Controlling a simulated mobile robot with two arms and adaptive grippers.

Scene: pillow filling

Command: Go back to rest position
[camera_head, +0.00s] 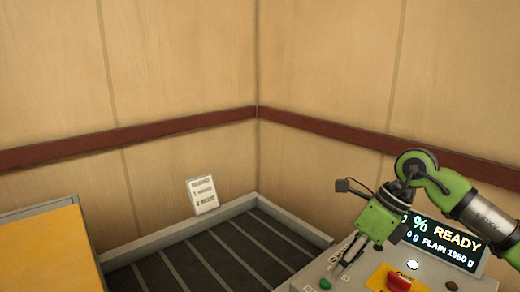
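My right gripper (345,260) hangs from my green and grey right arm, which comes in from the right edge. Its thin dark fingers point down over the grey control panel (320,270) at the lower right, near a green button (325,284). I see nothing held between the fingers, but they are too small to tell whether they are open or shut. I cannot tell whether they touch the panel. My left gripper is not in view.
A display (455,243) reading "READY" and a red button on a yellow plate (380,277) are on the panel, close to my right arm. A dark slatted bed with a pale rim (235,207) lies in the corner. A yellow surface (45,250) is at left. A white sign (202,195) stands behind.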

